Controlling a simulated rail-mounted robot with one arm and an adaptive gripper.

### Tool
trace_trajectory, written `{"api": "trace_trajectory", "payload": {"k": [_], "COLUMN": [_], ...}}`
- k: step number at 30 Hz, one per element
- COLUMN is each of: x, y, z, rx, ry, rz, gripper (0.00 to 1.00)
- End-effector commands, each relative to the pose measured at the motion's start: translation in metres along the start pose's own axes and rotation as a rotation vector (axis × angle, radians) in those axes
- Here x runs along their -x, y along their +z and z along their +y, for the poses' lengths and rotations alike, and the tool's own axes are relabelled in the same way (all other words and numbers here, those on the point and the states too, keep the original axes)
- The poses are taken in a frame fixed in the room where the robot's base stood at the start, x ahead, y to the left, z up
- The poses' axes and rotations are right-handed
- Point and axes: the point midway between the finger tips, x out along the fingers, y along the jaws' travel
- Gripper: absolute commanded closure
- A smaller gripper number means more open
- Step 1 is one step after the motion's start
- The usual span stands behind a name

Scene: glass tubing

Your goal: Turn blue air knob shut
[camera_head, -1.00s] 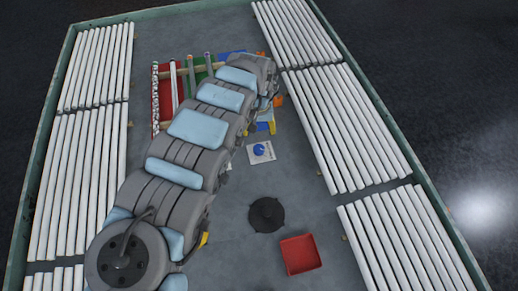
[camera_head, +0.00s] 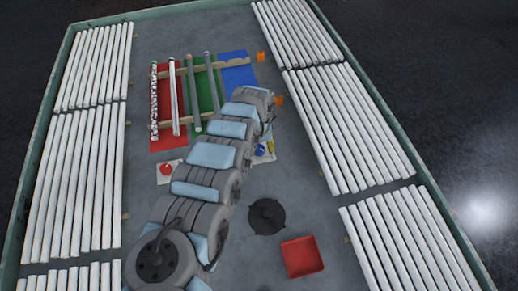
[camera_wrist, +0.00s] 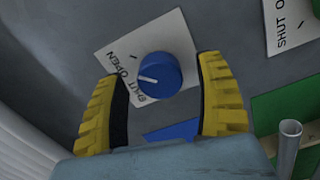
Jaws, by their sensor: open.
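The blue knob (camera_wrist: 160,74) sits on a white plate (camera_wrist: 125,45) lettered SHUT and OPEN in the wrist view. A white line on the knob's top points left, toward the lettering. My gripper (camera_wrist: 162,76) is open, with one yellow finger left and one right of the knob. I cannot tell whether either finger touches it. In the head view the blue knob (camera_head: 260,149) is partly hidden by my arm, with a bit of yellow finger beside it.
Another SHUT/OPEN plate (camera_wrist: 292,22) and a grey tube (camera_wrist: 288,140) are to the right in the wrist view. In the head view, a red knob (camera_head: 167,169) lies left of my arm. A red tray (camera_head: 302,256) and black disc (camera_head: 267,216) are at front right.

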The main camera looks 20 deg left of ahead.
Motion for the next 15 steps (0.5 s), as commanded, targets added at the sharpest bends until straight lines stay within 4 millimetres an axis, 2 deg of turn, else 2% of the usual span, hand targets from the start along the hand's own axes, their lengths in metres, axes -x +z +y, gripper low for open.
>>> {"api": "trace_trajectory", "payload": {"k": [11, 14, 15], "x": [-0.0037, -0.0037, -0.0038], "y": [0.0001, 0.0001, 0.0002], "z": [-0.0001, 0.0001, 0.0001], "rx": [0.0, 0.0, 0.0], "ry": [-0.001, 0.0, 0.0], "rz": [0.0, 0.0, 0.0], "gripper": [0.29, 0.53, 0.64]}}
